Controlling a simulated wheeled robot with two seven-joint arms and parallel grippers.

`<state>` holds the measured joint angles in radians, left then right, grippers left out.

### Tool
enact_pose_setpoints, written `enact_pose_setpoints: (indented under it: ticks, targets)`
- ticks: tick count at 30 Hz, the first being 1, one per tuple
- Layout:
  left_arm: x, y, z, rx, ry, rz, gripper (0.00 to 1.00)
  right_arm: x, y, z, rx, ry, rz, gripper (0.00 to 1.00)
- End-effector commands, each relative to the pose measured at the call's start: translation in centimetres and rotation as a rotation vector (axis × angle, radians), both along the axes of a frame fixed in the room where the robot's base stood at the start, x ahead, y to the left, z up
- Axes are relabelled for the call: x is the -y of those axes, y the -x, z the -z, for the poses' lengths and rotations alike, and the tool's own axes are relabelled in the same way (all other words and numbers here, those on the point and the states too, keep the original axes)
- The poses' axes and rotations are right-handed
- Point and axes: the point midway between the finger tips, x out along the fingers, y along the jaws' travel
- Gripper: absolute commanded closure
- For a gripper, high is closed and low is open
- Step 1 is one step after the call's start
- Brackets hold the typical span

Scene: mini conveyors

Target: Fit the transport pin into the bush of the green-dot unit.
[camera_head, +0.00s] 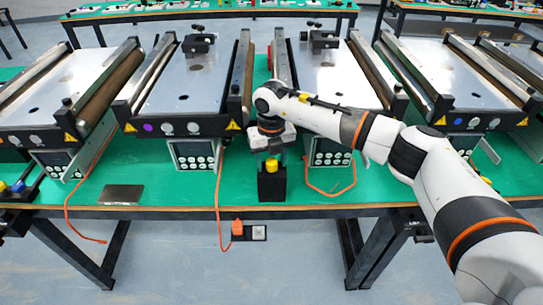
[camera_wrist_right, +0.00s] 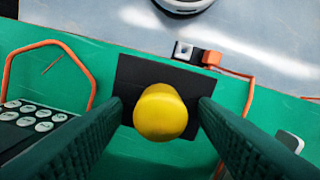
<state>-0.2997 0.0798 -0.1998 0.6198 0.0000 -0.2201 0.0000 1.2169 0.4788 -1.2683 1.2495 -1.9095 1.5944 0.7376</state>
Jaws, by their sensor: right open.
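The transport pin shows as a yellow knob (camera_head: 271,165) standing in a black block (camera_head: 272,187) at the front of the bench. In the right wrist view the yellow knob (camera_wrist_right: 160,112) is seen from above, over the black block (camera_wrist_right: 140,70). My right gripper (camera_head: 271,157) is right above the block. Its fingers (camera_wrist_right: 160,108) are open, one on each side of the knob, with gaps visible. No green dot shows; my right arm hides part of the front of the third conveyor unit (camera_head: 335,80). The bush cannot be made out. My left gripper is not in view.
The second unit (camera_head: 190,90) has a purple dot, the far-right unit (camera_head: 465,75) a blue one. Orange cables (camera_head: 218,195) cross the green bench top (camera_head: 160,185). A dark flat plate (camera_head: 122,195) lies left of the block. Control boxes sit under the units.

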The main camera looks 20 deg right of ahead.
Motion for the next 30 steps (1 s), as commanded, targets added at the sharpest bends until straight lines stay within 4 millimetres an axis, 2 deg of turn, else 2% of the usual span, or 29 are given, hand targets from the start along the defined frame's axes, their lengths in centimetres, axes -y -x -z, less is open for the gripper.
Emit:
enact_pose_setpoints:
  ticks: [1, 10, 17, 30]
  targets:
    - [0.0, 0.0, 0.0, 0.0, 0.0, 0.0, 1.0, 0.0, 0.0, 0.0, 0.0, 0.0, 0.0, 0.48]
    - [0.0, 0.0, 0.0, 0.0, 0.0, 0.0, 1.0, 0.0, 0.0, 0.0, 0.0, 0.0, 0.0, 0.96]
    - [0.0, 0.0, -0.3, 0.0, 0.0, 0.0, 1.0, 0.0, 0.0, -0.6, 0.001, -0.001, 0.0, 0.96]
    - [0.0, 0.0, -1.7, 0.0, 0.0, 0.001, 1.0, 0.0, 0.0, -2.8, 0.0, 0.0, 0.0, 0.96]
